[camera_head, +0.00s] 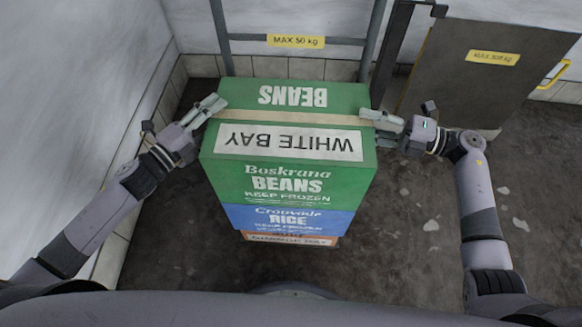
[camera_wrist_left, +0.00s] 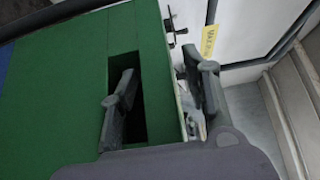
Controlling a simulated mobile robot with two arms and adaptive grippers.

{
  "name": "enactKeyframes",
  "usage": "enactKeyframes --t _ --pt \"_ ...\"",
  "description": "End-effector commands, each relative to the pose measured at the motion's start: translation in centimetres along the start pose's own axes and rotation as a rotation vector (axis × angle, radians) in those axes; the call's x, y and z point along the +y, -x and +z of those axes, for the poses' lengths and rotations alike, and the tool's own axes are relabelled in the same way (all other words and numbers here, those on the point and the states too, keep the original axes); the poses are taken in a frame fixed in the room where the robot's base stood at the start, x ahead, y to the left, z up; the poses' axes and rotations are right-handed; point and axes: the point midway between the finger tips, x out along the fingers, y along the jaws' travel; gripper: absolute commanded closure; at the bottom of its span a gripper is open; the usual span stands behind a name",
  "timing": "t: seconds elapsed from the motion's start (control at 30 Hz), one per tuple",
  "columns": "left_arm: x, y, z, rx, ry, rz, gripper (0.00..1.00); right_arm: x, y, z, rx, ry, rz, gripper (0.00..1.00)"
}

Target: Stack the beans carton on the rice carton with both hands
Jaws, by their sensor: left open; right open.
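The green beans carton (camera_head: 287,182) is directly above the blue rice carton (camera_head: 290,217), their fronts roughly lined up; I see no gap between them. My left gripper (camera_head: 211,105) is at the beans carton's upper left edge. In the left wrist view, the open left gripper (camera_wrist_left: 168,78) has one finger at the dark hand hole (camera_wrist_left: 127,125) in the green side and the other beyond the carton's top edge. My right gripper (camera_head: 376,124) is open at the upper right edge; how its fingers sit against the carton is partly hidden.
An orange-edged carton (camera_head: 290,238) shows below the rice carton. A metal rack frame (camera_head: 296,40) with a yellow load label stands behind. A grey cart or panel with a yellow handle (camera_head: 553,74) is at the back right. The floor (camera_head: 420,215) at right is clear; a pale wall is at left.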

Motion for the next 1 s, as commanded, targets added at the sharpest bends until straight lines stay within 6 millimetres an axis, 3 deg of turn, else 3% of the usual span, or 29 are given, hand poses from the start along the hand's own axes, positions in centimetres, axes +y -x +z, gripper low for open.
enactKeyframes --t 0.23,0.37,0.8,1.0 --pt "0.0 0.2 0.0 0.001 0.001 0.000 0.57 0.0 0.0 0.0 0.001 0.000 0.000 0.57" --pt "0.1 1.4 -0.1 0.000 0.002 0.002 0.57 0.0 0.0 0.0 0.001 0.000 0.000 0.57" --pt "0.1 9.4 -0.1 0.000 0.001 0.004 0.57 0.0 0.0 0.0 0.001 0.000 0.000 0.57" --pt "0.1 11.5 -0.1 0.000 0.002 0.001 0.57 0.0 0.0 0.0 0.001 0.000 0.000 0.57"
